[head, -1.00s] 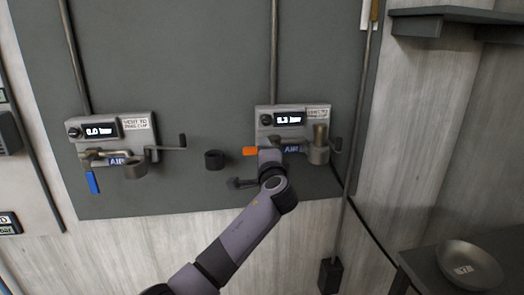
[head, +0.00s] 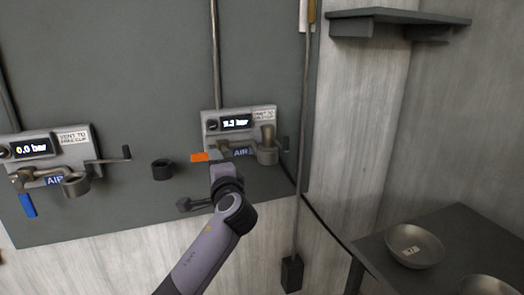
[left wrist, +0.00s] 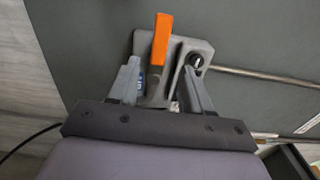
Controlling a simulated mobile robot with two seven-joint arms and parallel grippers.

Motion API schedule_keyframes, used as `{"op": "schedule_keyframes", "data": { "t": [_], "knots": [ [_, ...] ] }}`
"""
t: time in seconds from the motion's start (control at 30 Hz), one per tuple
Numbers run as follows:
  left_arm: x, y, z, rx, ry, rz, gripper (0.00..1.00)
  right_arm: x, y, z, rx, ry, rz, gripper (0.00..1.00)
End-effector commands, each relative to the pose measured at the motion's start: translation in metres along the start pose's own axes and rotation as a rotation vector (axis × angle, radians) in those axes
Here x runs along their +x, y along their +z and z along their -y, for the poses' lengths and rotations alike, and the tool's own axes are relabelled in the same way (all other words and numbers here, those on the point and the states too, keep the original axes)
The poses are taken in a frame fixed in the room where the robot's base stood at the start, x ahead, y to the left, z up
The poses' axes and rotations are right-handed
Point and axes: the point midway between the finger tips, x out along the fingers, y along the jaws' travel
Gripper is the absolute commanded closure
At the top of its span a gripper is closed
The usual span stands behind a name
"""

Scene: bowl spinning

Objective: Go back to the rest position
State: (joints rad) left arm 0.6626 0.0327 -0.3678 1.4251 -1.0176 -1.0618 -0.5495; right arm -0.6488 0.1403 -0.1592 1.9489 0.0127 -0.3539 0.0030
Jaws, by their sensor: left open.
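My left gripper (head: 218,160) reaches up to the right air station (head: 267,115) on the dark wall panel. It is at the station's orange valve handle (head: 199,157). In the left wrist view the two grey fingers (left wrist: 160,68) stand apart, with the orange handle (left wrist: 161,40) between and beyond them. I cannot tell whether a finger touches it. The fingertips are partly hidden in the head view. My right gripper is in neither view.
A left air station (head: 75,138) reads 0.0 bar and has a blue handle (head: 27,205). A dark cup (head: 162,169) sits between the stations. At right are a shelf (head: 400,16) and a dark table (head: 455,225) with a metal bowl (head: 414,246) and a second bowl (head: 488,286).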

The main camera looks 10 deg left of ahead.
Motion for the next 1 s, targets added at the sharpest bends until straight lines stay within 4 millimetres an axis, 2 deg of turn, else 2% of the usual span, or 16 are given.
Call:
{"op": "schedule_keyframes", "data": {
  "t": [0.07, 0.17, 0.27, 0.37, 0.5, 0.7, 0.9, 1.0],
  "knots": [
    [-0.001, 0.0, -0.006, -0.004, 0.01, -0.007, 0.51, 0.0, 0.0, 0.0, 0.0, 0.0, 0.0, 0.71],
    [-0.006, 0.0, -0.032, -0.029, 0.055, -0.039, 0.51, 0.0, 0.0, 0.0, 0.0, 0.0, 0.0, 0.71],
    [-0.019, 0.002, -0.078, -0.087, 0.142, -0.098, 0.51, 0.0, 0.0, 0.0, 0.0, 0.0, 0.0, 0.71],
    [-0.042, 0.007, -0.133, -0.172, 0.255, -0.165, 0.51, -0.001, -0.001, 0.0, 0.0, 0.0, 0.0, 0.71],
    [-0.082, 0.019, -0.201, -0.316, 0.413, -0.235, 0.51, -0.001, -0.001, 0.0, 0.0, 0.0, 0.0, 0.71],
    [-0.15, 0.046, -0.276, -0.546, 0.63, -0.28, 0.51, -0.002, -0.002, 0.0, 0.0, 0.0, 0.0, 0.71],
    [-0.224, 0.082, -0.323, -0.797, 0.824, -0.263, 0.51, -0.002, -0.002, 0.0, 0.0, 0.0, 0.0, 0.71],
    [-0.259, 0.101, -0.336, -0.925, 0.905, -0.234, 0.51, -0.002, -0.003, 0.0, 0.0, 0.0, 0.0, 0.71]
  ]
}}
